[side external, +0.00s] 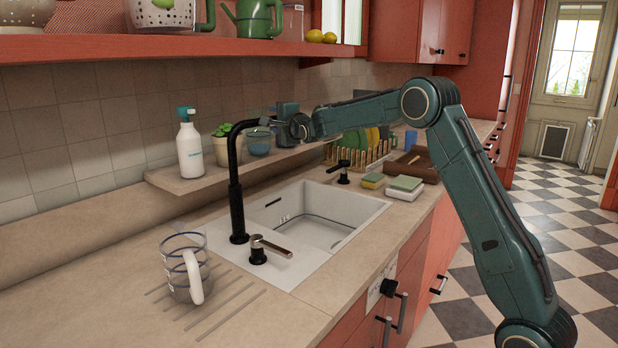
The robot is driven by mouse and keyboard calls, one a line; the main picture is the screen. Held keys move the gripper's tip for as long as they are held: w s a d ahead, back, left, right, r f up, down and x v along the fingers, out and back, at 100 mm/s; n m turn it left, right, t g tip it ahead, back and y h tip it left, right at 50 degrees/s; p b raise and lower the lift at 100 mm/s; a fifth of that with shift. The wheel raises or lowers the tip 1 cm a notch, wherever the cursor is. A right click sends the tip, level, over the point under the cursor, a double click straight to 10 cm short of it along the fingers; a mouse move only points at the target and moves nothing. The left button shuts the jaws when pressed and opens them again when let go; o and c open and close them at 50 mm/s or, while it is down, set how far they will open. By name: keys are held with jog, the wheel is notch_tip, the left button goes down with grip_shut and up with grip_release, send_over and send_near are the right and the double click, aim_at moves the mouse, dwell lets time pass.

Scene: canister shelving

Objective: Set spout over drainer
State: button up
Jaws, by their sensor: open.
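The black spout (236,190) rises from the left rim of the white sink (335,232) and bends at the top. Its outlet end points right, over the sink basin. Drainer grooves (232,312) are cut into the worktop left of the sink, with a clear glass jug (184,268) standing on them. My gripper (274,121) is at the spout's outlet end, its fingers beside or around the tip; I cannot tell whether they touch it. My gripper is open. The fingers are small and partly hidden against the dark spout and things behind.
Lever taps (268,249) stand at the sink's near left and far corners. A ledge behind holds a white spray bottle (190,146), a potted plant (221,146) and a bowl (258,143). A dish rack (358,152), sponges (404,187) and a brown tray (414,164) are beyond the sink.

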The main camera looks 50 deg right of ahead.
jog(key=shift+c, duration=0.4)
grip_shut()
jog(key=shift+s+h, duration=0.15)
jog(key=shift+h, duration=0.15)
jog(key=s+a+m+g+h, duration=0.6)
jog(key=s+m+g+h, duration=0.3)
jog(key=g, duration=0.1)
jog(key=shift+s+a+m+g+h, duration=0.3)
dwell(0.4)
dwell(0.4)
